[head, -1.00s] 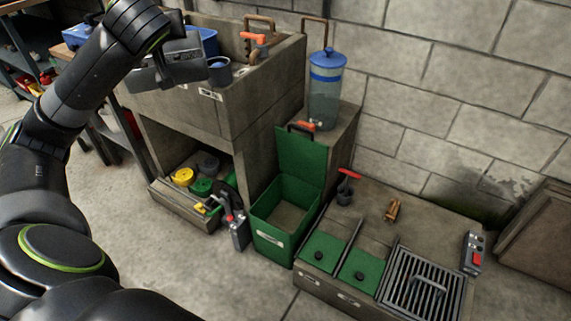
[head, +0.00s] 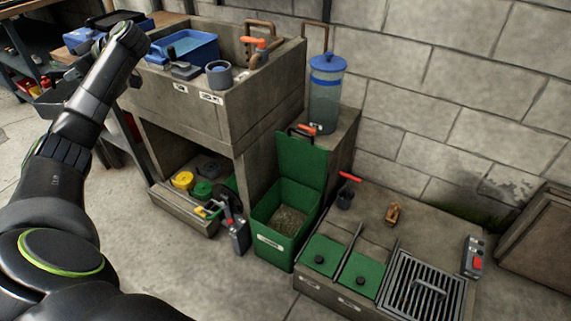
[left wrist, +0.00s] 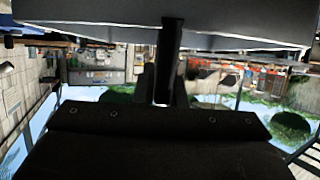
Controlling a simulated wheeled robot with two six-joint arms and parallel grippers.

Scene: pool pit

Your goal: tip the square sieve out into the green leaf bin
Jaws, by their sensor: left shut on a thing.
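The green leaf bin (head: 259,227) stands on the floor in the middle of the head view, its lid (head: 300,163) raised. Brownish-green litter (head: 288,220) lies inside it. My left gripper (head: 82,72) is at the upper left, away from the bin and partly hidden by my own wrist. It is shut on the square sieve (head: 57,100), a dark grey box shape partly hidden by my arm. In the left wrist view the sieve (left wrist: 90,22) spans the top as a grey slab, with a dark handle running to the gripper. Its inside is hidden.
A stone sink (head: 200,115) with a blue tub (head: 186,48) stands left of the bin. A water dispenser (head: 326,95) stands behind it. A low stone block with green lids (head: 324,256) and a metal grate (head: 425,290) is at right. Open floor lies in front.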

